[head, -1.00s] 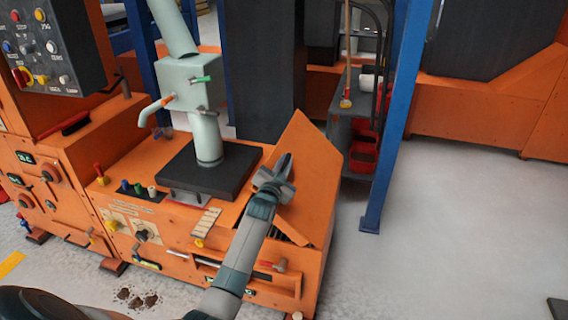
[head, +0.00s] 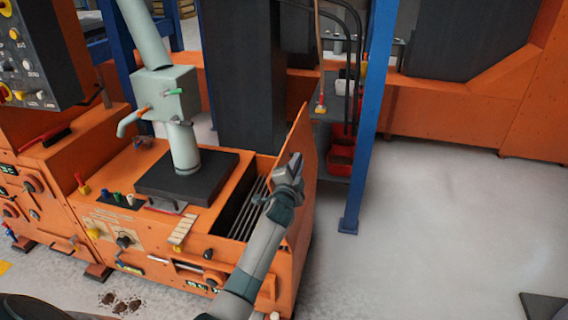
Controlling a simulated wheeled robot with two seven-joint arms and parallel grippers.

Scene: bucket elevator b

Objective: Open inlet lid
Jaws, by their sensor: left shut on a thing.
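The orange inlet lid (head: 302,170) stands tilted up, nearly upright, on the right side of the orange machine (head: 215,208). Beside it the inlet opening with a dark slatted grate (head: 247,207) is uncovered. My left gripper (head: 291,168) is at the inner face of the lid, shut on the lid; the exact contact is partly hidden by the gripper itself. My right gripper is not in view.
A grey-green pipe with a valve block (head: 165,93) rises from a black plate (head: 187,178) left of the inlet. A blue post (head: 370,120) stands to the right. A control panel (head: 30,50) is at upper left.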

